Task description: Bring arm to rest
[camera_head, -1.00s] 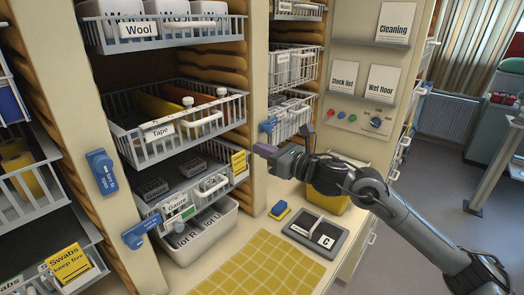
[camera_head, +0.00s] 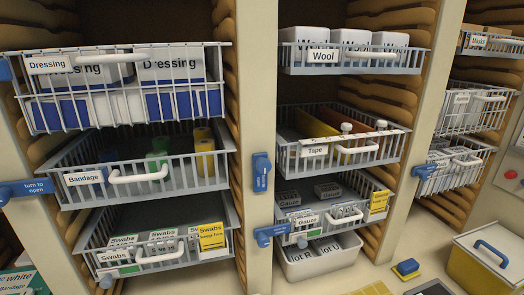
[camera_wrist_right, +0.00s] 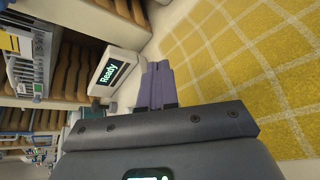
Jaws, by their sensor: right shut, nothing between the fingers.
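My right gripper (camera_wrist_right: 158,85) shows in the right wrist view as two purple fingers pressed together. It is shut and empty. The yellow checked mat (camera_wrist_right: 225,60) lies beyond and to the right of the fingers in that picture. A white device with a lit "Ready" display (camera_wrist_right: 112,72) is just left of the fingertips; I cannot tell the gap. Neither of my arms shows in the head view, and my left gripper is in no current view.
Wire baskets labelled Dressing (camera_head: 125,85), Bandage (camera_head: 140,180), Swabs (camera_head: 158,250), Wool (camera_head: 350,58), Tape (camera_head: 340,148) and Gauze (camera_head: 325,222) stick out of the cabinet. A yellow bin (camera_head: 490,255) and a blue-and-yellow block (camera_head: 407,268) sit at the lower right.

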